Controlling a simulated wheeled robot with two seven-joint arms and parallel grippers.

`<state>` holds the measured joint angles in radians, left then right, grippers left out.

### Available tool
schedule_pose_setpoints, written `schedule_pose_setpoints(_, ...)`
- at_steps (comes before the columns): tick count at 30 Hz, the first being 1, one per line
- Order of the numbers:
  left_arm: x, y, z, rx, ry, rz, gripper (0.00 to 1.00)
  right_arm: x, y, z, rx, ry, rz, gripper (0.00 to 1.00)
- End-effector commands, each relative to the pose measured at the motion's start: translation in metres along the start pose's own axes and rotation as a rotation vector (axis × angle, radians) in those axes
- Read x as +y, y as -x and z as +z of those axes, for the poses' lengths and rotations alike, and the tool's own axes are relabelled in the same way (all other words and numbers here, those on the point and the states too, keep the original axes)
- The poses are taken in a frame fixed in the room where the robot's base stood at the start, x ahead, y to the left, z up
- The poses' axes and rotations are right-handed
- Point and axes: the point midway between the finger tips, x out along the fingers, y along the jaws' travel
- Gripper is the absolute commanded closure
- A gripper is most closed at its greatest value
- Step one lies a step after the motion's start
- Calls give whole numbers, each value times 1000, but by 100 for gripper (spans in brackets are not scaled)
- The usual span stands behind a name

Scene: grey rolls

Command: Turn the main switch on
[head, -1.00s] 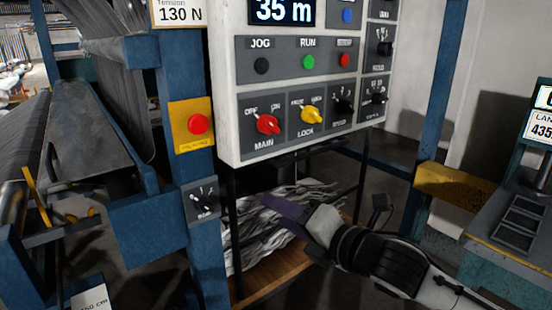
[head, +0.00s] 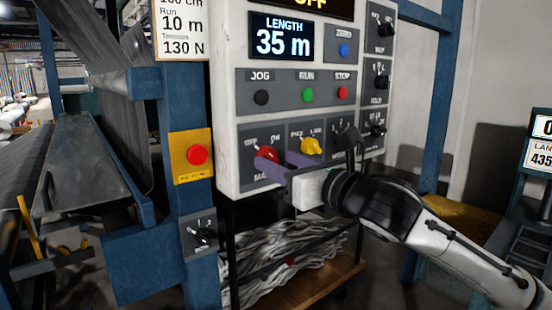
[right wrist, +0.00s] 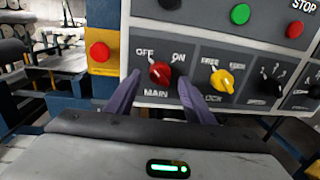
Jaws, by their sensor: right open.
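The main switch is a red rotary knob (head: 266,154) on the grey panel, between OFF at its upper left and ON at its upper right. In the right wrist view its knob (right wrist: 160,72) appears turned toward OFF. My right gripper (head: 275,160) is in front of the panel's lower row, with its purple fingers apart. In the right wrist view the open fingers (right wrist: 159,80) lie left and right below the red knob, with nothing held. Contact with the panel cannot be told. The left gripper is out of view.
The yellow lock knob (head: 311,146) is close right of the main switch, near one finger. Black selectors (head: 346,137) stand farther right. Above are the JOG, RUN (head: 308,94) and STOP buttons. A red button on a yellow plate (head: 182,172) is on the blue post at left.

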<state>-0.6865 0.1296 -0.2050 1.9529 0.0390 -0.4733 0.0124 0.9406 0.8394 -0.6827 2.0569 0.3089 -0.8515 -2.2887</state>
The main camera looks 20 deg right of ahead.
Motion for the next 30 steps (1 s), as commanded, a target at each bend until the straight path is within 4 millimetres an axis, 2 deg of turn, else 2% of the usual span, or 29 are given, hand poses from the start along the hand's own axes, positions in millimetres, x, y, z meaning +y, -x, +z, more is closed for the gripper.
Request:
schedule_pose_setpoints(6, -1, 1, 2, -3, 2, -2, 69, 0, -19, 1, -1, -1, 0, 52)
schedule_pose_setpoints(15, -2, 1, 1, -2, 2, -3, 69, 0, -21, 0, -1, 0, 0, 52)
schedule_pose_setpoints(22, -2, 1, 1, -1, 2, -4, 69, 0, -21, 0, -1, 0, 0, 91)
schedule_pose_setpoints(30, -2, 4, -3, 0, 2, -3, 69, 0, -21, 2, 1, -22, -1, 93)
